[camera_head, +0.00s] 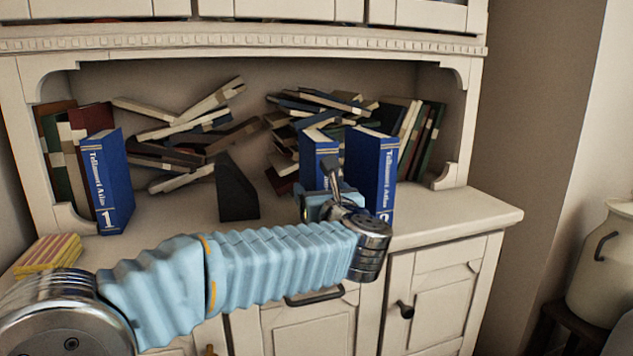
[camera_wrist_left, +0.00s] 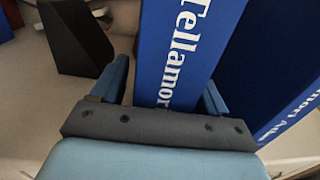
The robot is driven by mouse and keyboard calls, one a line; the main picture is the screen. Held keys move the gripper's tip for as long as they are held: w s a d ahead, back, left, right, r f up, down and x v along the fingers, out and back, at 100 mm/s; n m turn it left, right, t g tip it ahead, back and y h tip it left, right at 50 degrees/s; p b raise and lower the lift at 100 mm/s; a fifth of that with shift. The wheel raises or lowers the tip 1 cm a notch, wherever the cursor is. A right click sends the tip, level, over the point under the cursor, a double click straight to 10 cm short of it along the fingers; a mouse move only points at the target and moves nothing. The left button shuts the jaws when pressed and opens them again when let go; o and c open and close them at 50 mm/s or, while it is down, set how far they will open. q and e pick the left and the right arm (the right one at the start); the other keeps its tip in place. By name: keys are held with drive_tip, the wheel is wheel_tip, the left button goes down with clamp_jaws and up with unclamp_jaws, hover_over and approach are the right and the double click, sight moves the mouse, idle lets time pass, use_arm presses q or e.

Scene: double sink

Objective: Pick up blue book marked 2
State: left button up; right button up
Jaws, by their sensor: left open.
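Two blue "Tellamort Atlas" books stand upright at the right of the hutch shelf. The nearer left one (camera_head: 319,148) has its lower spine and number hidden behind my gripper; its spine also shows in the left wrist view (camera_wrist_left: 182,55). The right one (camera_head: 372,165) has a number at its base, partly covered by my wrist and unclear. A third blue book (camera_head: 103,180), marked 1, stands at the left. My left gripper (camera_head: 322,196) is open, its fingers (camera_wrist_left: 165,88) at either side of the left book's spine. Contact cannot be told. My right gripper is not in view.
A black wedge-shaped bookend (camera_head: 236,190) stands left of the middle book. Piled loose books (camera_head: 200,125) fill the shelf behind. Upright dark books (camera_head: 425,140) stand at the right. A yellow-striped stack (camera_head: 48,255) lies front left. The counter's right end (camera_head: 460,215) is clear.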

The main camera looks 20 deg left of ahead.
use_arm(q)
drive_tip(key=shift+w+a, duration=0.1)
drive_tip(key=shift+w, duration=0.1)
clamp_jaws()
idle(0.3)
drive_tip(key=shift+r, duration=0.15)
